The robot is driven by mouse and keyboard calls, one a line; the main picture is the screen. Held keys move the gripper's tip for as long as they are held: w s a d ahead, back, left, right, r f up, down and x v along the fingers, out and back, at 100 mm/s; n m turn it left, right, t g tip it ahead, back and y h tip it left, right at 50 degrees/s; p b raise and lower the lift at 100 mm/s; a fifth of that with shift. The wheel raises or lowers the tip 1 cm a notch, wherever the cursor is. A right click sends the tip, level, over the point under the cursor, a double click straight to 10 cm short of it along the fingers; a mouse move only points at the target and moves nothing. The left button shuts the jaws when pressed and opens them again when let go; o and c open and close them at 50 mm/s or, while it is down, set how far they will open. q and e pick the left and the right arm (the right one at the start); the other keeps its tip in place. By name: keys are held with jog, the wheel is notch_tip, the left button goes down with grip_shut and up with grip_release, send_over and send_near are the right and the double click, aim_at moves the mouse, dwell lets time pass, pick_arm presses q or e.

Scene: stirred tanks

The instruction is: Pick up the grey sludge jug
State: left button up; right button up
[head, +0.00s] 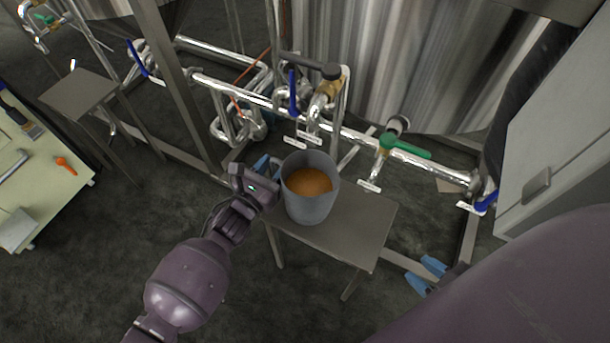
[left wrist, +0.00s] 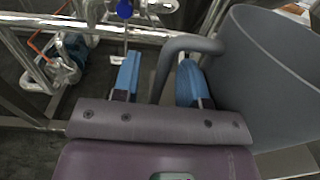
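The grey sludge jug (head: 311,208) stands upright on a small metal table, with orange-brown sludge inside. In the left wrist view the jug (left wrist: 262,85) fills the right side, and its curved handle (left wrist: 188,44) reaches toward my left gripper (left wrist: 158,80). The handle runs between the two blue fingers, with the right finger between handle and jug wall. The fingers are apart, with a visible gap at the handle. In the head view my left gripper (head: 264,168) is at the jug's left side, partly hidden. My right gripper (head: 426,275) is open and empty, right of the table.
The metal table (head: 350,222) has bare room right of the jug. Steel pipes with a blue-handled valve (head: 293,92) and a green-handled valve (head: 405,148) run just behind. A pale green workbench (head: 45,180) with tools stands at the left, and a grey cabinet (head: 560,130) at the right.

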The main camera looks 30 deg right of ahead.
pick_arm(q)
grip_shut()
dwell(1.3)
jog(key=shift+r, duration=0.15)
